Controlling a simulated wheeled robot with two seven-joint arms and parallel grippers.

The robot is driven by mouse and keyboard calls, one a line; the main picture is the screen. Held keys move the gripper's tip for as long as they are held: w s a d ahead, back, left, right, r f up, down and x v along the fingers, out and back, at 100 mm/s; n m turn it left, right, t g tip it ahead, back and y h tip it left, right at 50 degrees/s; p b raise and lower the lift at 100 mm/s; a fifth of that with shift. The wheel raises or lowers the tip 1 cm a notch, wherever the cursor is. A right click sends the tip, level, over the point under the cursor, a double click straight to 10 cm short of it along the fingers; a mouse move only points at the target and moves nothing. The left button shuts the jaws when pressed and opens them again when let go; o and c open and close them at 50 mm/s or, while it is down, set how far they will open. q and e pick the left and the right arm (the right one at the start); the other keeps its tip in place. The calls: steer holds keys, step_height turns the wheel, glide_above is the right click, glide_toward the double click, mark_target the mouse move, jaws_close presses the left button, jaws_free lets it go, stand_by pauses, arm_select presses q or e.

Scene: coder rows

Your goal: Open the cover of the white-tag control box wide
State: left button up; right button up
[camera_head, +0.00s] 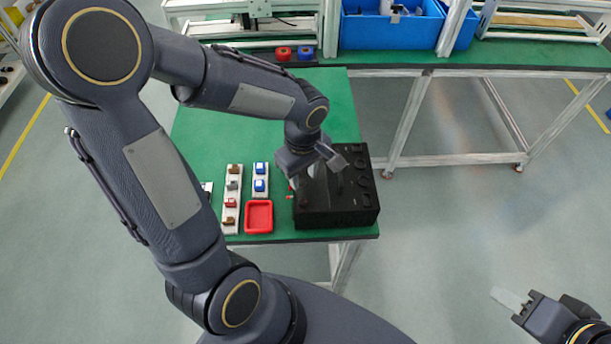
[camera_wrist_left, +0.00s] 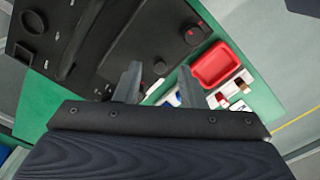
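I cannot make out a white tag or whether the cover is ajar. My left gripper (camera_head: 316,170) is over the box's left part, and my arm hides some of the box. In the left wrist view its two fingers (camera_wrist_left: 159,84) are spread apart with nothing held between them. My right gripper (camera_head: 510,298) is at the lower right, away from the table; its finger opening is unclear.
Left of the box are a red tray (camera_head: 248,218), a strip with blue parts (camera_head: 260,178) and a strip with brown and red parts (camera_head: 232,195). A blue bin (camera_head: 390,32) stands on the back bench. The floor to the right is clear.

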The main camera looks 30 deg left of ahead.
arm_select(q)
steer(key=shift+f, duration=1)
steer(key=shift+c, duration=0.4)
jaws_close()
